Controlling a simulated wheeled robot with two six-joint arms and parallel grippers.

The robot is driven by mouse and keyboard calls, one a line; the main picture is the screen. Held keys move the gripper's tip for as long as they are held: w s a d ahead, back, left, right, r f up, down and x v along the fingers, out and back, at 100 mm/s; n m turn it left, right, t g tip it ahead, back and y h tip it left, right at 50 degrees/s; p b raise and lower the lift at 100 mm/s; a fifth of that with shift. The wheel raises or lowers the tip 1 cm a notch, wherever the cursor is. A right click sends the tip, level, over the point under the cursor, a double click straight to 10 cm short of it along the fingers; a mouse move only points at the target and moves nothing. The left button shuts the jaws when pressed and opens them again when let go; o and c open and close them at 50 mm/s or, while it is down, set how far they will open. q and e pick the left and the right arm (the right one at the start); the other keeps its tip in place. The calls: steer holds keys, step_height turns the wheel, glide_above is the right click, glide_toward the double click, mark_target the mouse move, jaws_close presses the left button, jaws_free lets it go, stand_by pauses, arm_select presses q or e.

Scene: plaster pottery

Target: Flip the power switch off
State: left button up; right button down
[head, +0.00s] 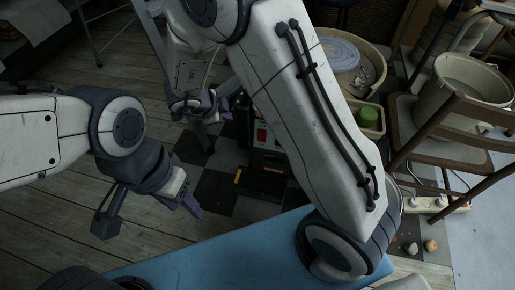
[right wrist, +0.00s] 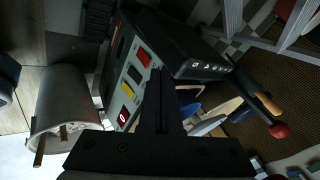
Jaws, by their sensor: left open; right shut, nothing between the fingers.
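A dark machine box with a grey-green control panel (right wrist: 132,75) fills the middle of the right wrist view. The panel carries a red switch-like part (right wrist: 123,117), a yellow part (right wrist: 128,90) and another red part (right wrist: 143,57). Which is the power switch, and its position, I cannot tell. In the head view a red part (head: 262,135) shows on the box, partly behind my right arm. My right gripper (right wrist: 159,78) is shut and empty, its fingers in front of the panel; contact is unclear. My left gripper (head: 150,213) is open and empty, well left of the box.
A blue surface (head: 200,257) lies in front. A wooden chair (head: 440,125) with a bucket (head: 474,85) stands at right, near a power strip (head: 430,205).

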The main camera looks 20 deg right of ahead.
arm_select(q)
step_height(320, 180, down, 4)
steer(key=shift+r+b, duration=0.2)
steer(key=shift+b, duration=0.7)
arm_select(e)
steer(key=s+d+f+m+g+h, duration=0.1)
steer(key=s+d+f+m+g, duration=0.1)
steer(key=f, duration=0.4)
steer(key=shift+s+d+m+g, duration=0.3)
steer(key=shift+s+m, duration=0.1)
steer(key=shift+s, duration=0.4)
steer(key=b, duration=1)
glide_toward(265, 137)
steer(key=x, duration=0.5)
steer(key=shift+a+f, duration=0.1)
steer(key=shift+a, duration=0.15)
arm_select(q)
step_height(265, 137, down, 10)
steer(key=shift+r, duration=0.1)
